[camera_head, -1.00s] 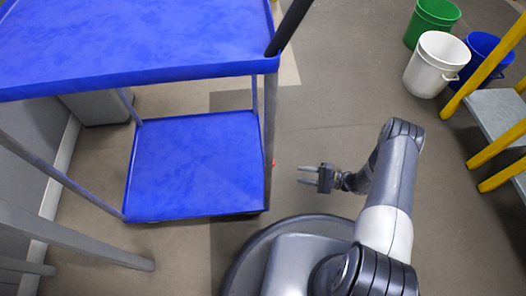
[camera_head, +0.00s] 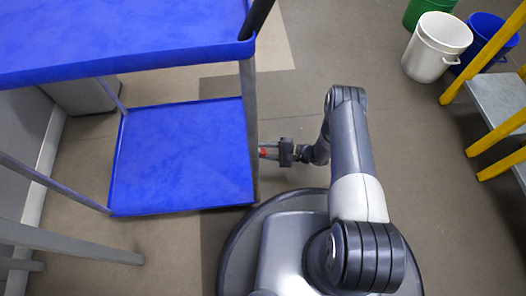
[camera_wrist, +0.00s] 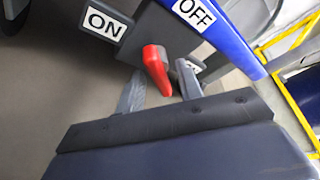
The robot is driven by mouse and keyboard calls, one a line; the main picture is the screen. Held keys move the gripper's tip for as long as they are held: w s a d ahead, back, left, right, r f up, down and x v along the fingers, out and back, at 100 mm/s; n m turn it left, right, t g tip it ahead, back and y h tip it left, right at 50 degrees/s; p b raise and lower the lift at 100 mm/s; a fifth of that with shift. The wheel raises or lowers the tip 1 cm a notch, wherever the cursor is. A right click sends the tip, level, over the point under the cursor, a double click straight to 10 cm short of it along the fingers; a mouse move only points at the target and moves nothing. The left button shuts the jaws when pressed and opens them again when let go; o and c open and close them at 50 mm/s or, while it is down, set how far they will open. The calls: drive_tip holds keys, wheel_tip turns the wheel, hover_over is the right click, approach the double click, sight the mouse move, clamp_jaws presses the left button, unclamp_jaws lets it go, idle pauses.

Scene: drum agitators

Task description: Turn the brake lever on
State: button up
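The red brake lever (camera_wrist: 155,66) shows in the wrist view, with its red end between the two fingers of my gripper (camera_wrist: 160,76). The fingers are apart, with a gap visible on each side of the lever. An ON label (camera_wrist: 104,23) is to the lever's upper left and an OFF label (camera_wrist: 194,13) to its upper right. In the head view my gripper (camera_head: 270,152) points left at the lower part of the blue cart's right post. A small red bit of the lever (camera_head: 263,152) shows between its fingers.
The blue cart (camera_head: 185,157) has a lower shelf left of my gripper and a top shelf (camera_head: 120,40) above it. White (camera_head: 437,47), green and blue buckets stand at upper right, near a yellow-framed step (camera_head: 497,103). Floor right of my arm is clear.

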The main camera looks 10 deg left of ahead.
drive_tip(key=shift+a+f, duration=0.15)
drive_tip(key=shift+a, duration=0.5)
drive_tip(key=shift+c, duration=0.5)
clamp_jaws()
